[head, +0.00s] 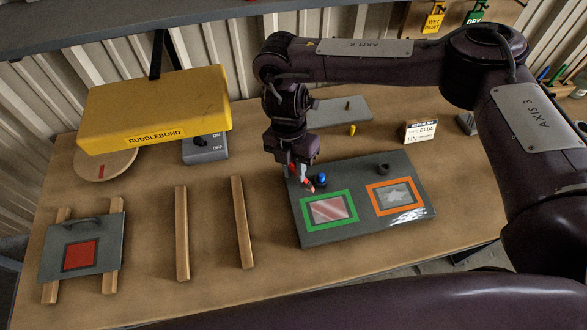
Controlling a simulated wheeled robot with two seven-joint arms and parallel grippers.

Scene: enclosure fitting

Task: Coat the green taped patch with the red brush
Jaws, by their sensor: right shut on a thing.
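The green taped patch (349,221) is a green frame on the left part of a dark grey panel (372,232). The area inside it looks reddish pink with paler streaks. My right gripper (301,176) is over the panel's back left corner, just behind the patch. It is shut on what appears to be the red brush (309,187), of which only a small red part shows. A small blue-topped thing (320,180) is close beside it on the right. Whether the brush touches the panel cannot be told. My left gripper is out of view.
An orange taped patch (374,206) is on the panel's right side. A yellow Ruddlebond lamp hood (150,105) overhangs the left. A grey plate with a red square (100,240) lies on two wooden strips; two bare strips (182,240) lie nearby.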

